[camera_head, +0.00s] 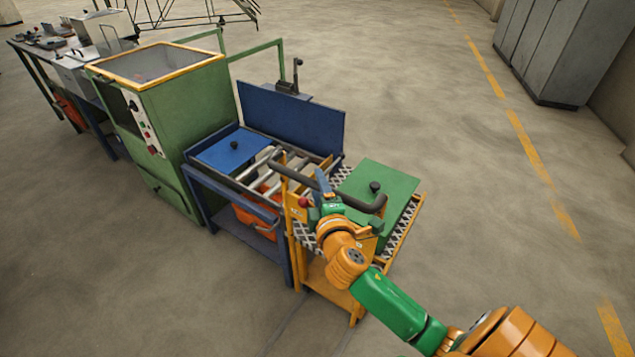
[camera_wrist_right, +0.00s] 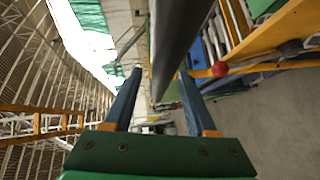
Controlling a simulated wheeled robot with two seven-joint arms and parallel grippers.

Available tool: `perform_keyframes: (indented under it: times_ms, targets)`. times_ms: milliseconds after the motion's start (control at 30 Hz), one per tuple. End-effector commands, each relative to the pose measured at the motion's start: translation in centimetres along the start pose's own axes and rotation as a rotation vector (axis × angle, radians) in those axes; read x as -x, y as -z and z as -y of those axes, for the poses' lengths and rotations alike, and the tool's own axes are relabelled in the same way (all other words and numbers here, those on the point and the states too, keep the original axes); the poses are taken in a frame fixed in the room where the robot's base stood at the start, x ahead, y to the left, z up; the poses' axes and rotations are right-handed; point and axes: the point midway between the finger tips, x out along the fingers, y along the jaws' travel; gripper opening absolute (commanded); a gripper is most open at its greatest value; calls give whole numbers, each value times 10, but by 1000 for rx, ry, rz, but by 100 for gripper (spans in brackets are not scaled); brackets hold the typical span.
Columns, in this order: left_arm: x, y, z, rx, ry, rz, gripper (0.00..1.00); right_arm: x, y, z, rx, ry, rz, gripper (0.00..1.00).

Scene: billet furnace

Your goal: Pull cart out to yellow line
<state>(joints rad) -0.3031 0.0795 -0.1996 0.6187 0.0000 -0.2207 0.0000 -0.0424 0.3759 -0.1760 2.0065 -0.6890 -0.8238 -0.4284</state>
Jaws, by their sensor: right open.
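The orange cart (camera_head: 330,285) stands against the right end of the blue table, with a green lidded box (camera_head: 385,185) on its mesh top. Its dark bent handle (camera_head: 363,207) runs along the near side. My right gripper (camera_head: 323,184) is at the middle of this handle. In the right wrist view, the right gripper's blue fingers (camera_wrist_right: 158,75) are apart, and the dark handle bar (camera_wrist_right: 180,45) runs between them; I cannot tell whether they touch it. A dashed yellow line (camera_head: 530,150) runs along the floor on the right. My left gripper is not in view.
The blue table (camera_head: 205,195) has rollers, a blue lid and an upright blue panel (camera_head: 290,120). A green furnace cabinet (camera_head: 165,115) stands left of it. Grey cabinets (camera_head: 550,45) stand at upper right. The floor between cart and yellow line is clear.

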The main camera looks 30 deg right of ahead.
Motion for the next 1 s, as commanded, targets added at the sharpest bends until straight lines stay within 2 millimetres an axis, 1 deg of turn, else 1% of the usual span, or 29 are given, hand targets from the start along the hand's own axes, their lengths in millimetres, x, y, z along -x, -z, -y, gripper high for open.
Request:
perform_keyframes:
  times_ms: [33,100,333,367,400,467,500,533,567,1000]
  targets:
    - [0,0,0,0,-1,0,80,-6,0,0,0,0,0,57]
    - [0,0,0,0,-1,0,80,-11,0,0,-1,1,-1,57]
    - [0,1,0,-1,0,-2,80,-13,0,1,-3,2,-1,57]
    - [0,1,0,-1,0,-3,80,-13,0,1,-3,2,-1,52]
    - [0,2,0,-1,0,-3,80,-13,0,1,-3,2,-2,41]
    - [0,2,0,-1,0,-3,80,-13,0,1,-3,3,-2,25]
    - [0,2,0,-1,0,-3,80,-13,0,1,-3,3,-2,14]
    - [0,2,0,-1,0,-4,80,-13,0,1,-3,3,-2,6]
    - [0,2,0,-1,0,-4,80,-13,0,1,-3,3,-2,0]
    - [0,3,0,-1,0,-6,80,-13,0,1,-3,3,-2,0]
